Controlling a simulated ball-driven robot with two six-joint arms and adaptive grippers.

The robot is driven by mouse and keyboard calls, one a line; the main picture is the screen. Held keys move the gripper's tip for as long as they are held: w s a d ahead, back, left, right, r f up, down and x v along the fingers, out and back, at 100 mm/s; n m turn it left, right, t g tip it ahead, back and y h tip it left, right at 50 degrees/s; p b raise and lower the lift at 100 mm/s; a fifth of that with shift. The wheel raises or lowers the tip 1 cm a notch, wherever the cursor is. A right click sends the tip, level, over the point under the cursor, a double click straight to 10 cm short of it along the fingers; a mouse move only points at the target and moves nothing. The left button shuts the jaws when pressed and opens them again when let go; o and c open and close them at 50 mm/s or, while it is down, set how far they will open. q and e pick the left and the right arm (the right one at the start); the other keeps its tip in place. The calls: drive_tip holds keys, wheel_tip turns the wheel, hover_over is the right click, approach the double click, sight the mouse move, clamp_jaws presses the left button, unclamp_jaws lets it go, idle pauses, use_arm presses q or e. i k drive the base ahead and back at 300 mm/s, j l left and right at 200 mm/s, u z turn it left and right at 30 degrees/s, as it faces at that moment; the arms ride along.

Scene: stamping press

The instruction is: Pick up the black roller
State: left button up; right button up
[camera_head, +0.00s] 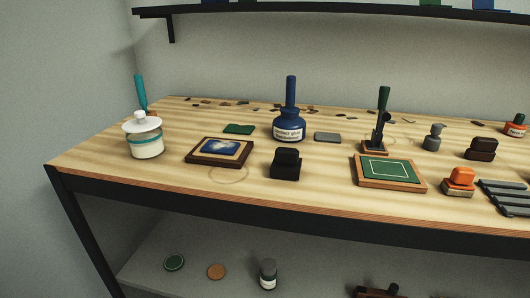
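A black tool with a dark green upright handle (383,103) stands on a small wooden base on the bench, right of centre. It may be the black roller, but its lower part is too small to make out clearly. A black blocky object (285,164) with a raised top sits near the front middle of the bench; it looks more like a stamp or rocker than a roller. Neither of my grippers is in view, and nothing is seen touching these things.
A wooden bench (120,178) holds a white-lidded jar (144,140), blue glue bottle (289,128), framed blue plate (220,148), green board (388,170), orange stamp (460,181) and dark rack (505,197). A lower shelf and wall shelf (330,12) hold more items.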

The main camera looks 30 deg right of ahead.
sight(287, 163)
drive_tip(key=z, duration=1.1)
